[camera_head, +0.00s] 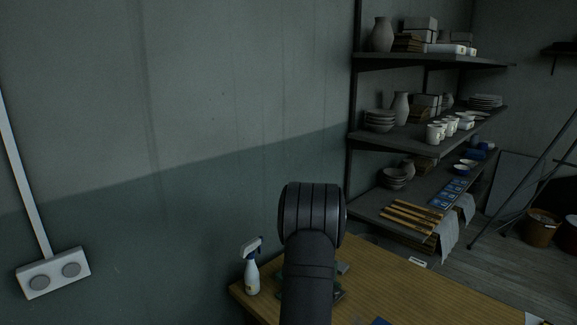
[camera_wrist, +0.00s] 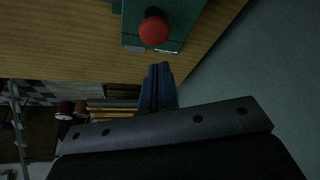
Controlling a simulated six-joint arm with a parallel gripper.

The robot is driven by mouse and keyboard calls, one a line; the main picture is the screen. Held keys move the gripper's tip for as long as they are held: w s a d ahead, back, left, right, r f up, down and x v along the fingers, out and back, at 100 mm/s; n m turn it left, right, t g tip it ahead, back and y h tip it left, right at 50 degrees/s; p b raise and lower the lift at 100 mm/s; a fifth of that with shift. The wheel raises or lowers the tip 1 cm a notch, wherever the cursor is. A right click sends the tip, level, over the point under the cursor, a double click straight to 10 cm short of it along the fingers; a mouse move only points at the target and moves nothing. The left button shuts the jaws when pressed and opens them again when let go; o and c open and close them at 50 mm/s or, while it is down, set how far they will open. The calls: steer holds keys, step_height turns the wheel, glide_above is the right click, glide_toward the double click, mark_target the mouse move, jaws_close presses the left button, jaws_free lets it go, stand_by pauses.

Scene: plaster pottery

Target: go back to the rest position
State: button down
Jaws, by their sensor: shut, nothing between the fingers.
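My gripper (camera_wrist: 158,85) shows in the wrist view with its dark fingers together and nothing between them. It is above the wooden table (camera_wrist: 60,45), close to a green object with a red round knob (camera_wrist: 155,30). I cannot tell whether they touch. In the head view my dark arm rises in front of the table (camera_head: 440,290) and hides part of it; the gripper itself is not visible there.
A white spray bottle (camera_head: 251,272) stands on the table's left corner near the wall. Shelves (camera_head: 430,135) with vases, bowls and mugs stand behind at the right. A wall socket (camera_head: 54,273) is at the left. The table's right part looks mostly clear.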

steer(key=shift+f, duration=0.1)
steer(key=shift+f, duration=2.1)
steer(key=c, duration=1.2)
jaws_free()
steer(key=o, duration=1.2)
steer(key=s+r+n, duration=0.4)
steer(key=s+r, duration=0.1)
steer(key=r, duration=0.2)
steer(key=shift+s+r+n, duration=0.15)
steer(key=shift+s+n, duration=0.15)
steer(key=shift+n, duration=0.1)
steer(key=s+r+n, duration=0.7)
steer(key=s, duration=0.2)
steer(key=a+x, duration=0.1)
steer(key=x, duration=0.8)
steer(key=shift+d+f+n, duration=0.3)
steer(key=shift+d+f, duration=0.05)
steer(key=shift+s, duration=0.15)
steer(key=v, duration=1)
